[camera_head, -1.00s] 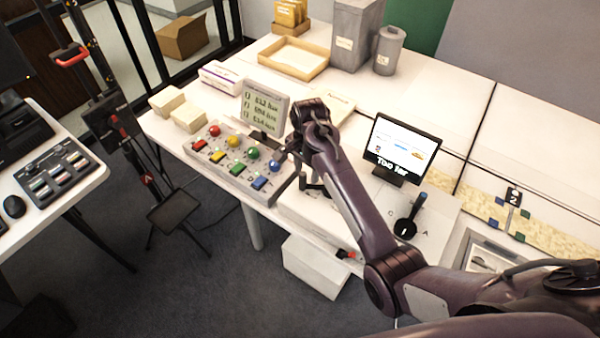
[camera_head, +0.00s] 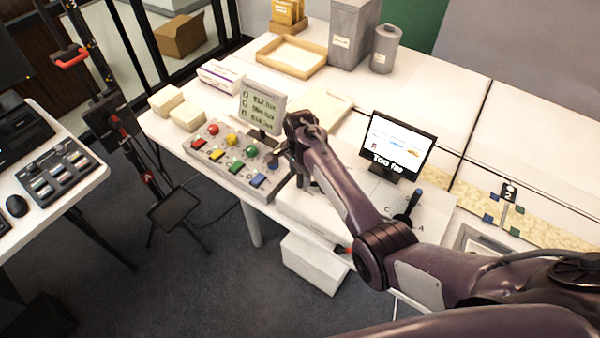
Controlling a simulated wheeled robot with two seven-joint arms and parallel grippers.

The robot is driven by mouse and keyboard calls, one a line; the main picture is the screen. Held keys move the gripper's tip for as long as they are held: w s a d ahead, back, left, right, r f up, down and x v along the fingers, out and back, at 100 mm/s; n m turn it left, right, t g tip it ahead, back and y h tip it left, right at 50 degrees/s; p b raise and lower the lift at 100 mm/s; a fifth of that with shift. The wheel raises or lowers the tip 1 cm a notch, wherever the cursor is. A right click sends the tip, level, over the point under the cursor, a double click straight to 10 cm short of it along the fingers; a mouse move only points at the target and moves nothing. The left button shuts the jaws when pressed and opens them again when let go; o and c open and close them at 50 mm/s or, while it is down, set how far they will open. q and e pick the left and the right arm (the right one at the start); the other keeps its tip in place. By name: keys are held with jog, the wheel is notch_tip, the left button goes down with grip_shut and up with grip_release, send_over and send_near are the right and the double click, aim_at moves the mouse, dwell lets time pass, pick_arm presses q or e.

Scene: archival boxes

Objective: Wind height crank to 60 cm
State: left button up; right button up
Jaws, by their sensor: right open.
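A small red-tipped handle (camera_head: 343,249) sticks out below the front edge of the white table (camera_head: 215,75). It may be the height crank, but my right arm's elbow covers much of that spot, so I cannot tell. No height figure in cm is readable. My right gripper (camera_head: 288,170) is open and empty above the table, beside the right end of the button panel (camera_head: 235,160) and well up and left of the red-tipped handle. My left gripper is not in view.
A screen reading "Too far" (camera_head: 398,145) and a black lever (camera_head: 408,207) stand right of my forearm. A small display (camera_head: 262,108) stands behind the button panel. A white box (camera_head: 313,263) is under the table. A tripod stand (camera_head: 172,210) is at left.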

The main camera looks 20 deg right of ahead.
jog(key=shift+c, duration=0.3)
grip_shut()
